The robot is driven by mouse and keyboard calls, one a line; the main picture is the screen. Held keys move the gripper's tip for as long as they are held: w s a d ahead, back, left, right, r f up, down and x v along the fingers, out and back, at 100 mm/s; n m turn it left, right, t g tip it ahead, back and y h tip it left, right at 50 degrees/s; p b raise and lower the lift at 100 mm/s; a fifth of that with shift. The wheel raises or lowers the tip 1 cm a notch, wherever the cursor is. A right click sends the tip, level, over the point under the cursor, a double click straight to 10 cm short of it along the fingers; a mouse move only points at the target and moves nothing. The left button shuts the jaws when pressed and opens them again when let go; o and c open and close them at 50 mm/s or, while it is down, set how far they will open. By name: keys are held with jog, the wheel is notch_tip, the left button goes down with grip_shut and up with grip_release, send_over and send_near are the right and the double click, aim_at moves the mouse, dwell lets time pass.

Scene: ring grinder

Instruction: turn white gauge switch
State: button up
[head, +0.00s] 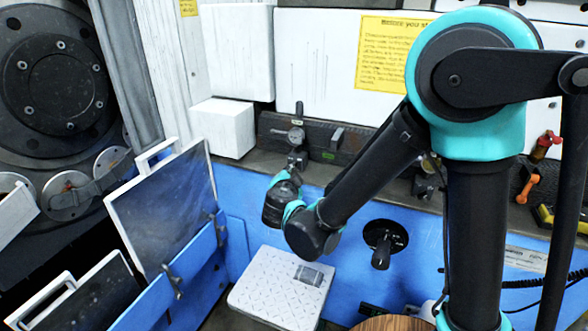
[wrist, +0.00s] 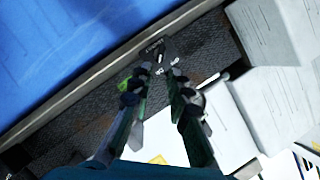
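My gripper (head: 297,158) is at the end of my arm, in front of the dark ledge along the back of the machine. In the wrist view its two fingers (wrist: 157,85) stand apart with nothing held between them. A small dark fitting with pale markings (wrist: 155,49), perhaps the gauge switch, lies just beyond the fingertips. In the head view a small pale round gauge (head: 296,135) with a dark upright lever shows right above my gripper. My fingers partly hide its lower part. I cannot tell whether they touch it.
A blue panel (head: 345,210) runs below the ledge, with a black knob (head: 382,250) on it. A white box (head: 222,128) stands left of the gauge. A white patterned block (head: 270,288) is below my gripper. Orange and red fittings (head: 528,183) are at the right.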

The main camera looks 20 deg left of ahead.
aim_at(294, 167)
jog(key=x, duration=0.6)
jog(key=shift+w, duration=0.25)
grip_shut()
